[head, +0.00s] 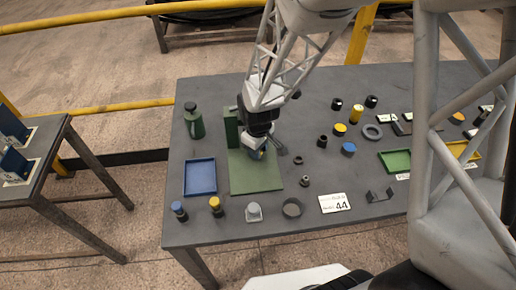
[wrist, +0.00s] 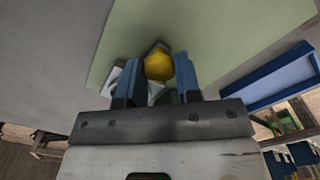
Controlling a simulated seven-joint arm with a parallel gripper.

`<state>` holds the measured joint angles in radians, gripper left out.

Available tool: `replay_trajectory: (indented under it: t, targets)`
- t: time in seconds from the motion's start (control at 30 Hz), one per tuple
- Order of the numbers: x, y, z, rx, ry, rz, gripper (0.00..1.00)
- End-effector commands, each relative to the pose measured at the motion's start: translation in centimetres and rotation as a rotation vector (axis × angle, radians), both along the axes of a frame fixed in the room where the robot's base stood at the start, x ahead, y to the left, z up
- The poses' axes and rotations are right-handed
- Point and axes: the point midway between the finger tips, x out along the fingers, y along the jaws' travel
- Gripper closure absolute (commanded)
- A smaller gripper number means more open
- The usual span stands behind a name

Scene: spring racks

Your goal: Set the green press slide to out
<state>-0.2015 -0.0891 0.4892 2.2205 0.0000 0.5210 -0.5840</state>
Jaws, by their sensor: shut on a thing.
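The green press shows in the head view as a flat green base plate (head: 256,178) with a dark green upright block (head: 231,128) at its back left. My gripper (head: 258,154) is low over the back part of the plate and hides what lies beneath it. In the wrist view the plate (wrist: 225,30) fills the upper middle. My blue fingers (wrist: 158,78) are shut on a round yellow knob (wrist: 158,66). Grey metal parts (wrist: 130,78) show beside and behind the knob, partly hidden by the fingers. How far the slide is in or out cannot be told.
A blue tray (head: 201,163) lies left of the plate, and a dark green bottle (head: 194,121) stands behind it. Knobbed posts (head: 216,207), a grey block (head: 254,212) and a dark ring (head: 292,208) line the front. Several small parts lie to the right.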

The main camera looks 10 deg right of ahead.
Motion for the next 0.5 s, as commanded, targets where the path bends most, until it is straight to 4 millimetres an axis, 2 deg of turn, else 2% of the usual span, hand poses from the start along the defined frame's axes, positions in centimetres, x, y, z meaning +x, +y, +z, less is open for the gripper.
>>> replay_trajectory:
  t: [0.17,0.5]
  targets:
    - [-0.9,0.0,0.1,0.000,0.000,0.001,1.00]
    - [-5.1,0.0,0.1,0.000,-0.001,0.000,1.00]
